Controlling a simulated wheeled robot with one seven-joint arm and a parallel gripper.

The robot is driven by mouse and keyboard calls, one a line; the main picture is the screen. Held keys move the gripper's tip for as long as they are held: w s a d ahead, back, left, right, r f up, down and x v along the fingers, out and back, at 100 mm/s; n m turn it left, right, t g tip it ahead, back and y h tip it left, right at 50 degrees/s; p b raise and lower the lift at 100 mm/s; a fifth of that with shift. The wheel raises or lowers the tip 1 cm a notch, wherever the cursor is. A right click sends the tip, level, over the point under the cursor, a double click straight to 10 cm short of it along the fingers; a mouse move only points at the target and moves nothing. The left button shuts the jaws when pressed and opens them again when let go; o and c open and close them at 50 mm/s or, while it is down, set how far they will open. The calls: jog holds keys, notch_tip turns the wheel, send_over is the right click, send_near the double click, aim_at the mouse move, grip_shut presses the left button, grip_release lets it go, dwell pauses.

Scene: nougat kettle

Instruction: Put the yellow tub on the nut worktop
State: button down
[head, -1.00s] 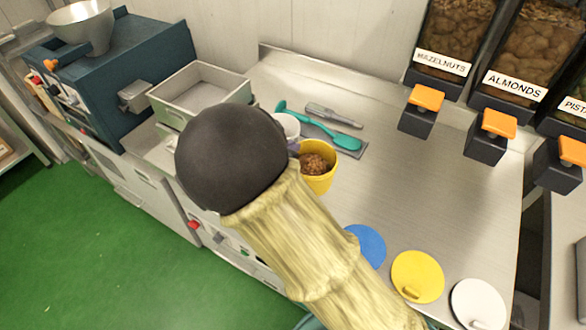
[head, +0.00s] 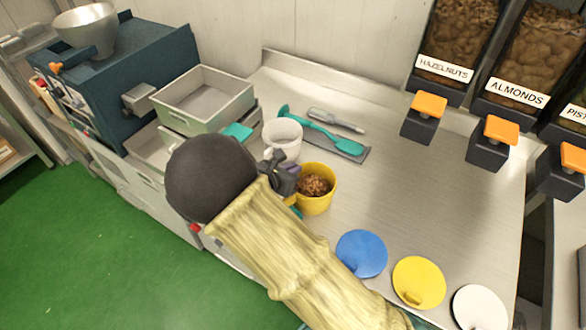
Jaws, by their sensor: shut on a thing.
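The yellow tub (head: 322,203), with brown nuts in it, stands or hovers close over the steel worktop (head: 400,190); I cannot tell whether its base touches. My gripper (head: 290,183) is at the tub's left side, shut on it. The fingers are partly hidden by my dark wrist and sleeved arm, and so is the tub's lower left.
A white tub (head: 283,140) stands just behind my gripper. Blue (head: 361,253), yellow (head: 418,282) and white (head: 480,306) lids lie in front. Nut dispensers (head: 515,80) overhang the back right.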

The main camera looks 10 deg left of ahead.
jog(key=c, duration=1.6)
grip_release()
jog(key=shift+o, duration=0.2)
jog(key=b+v, duration=0.1)
jog(key=v, duration=1.1)
jog(key=shift+d, duration=0.1)
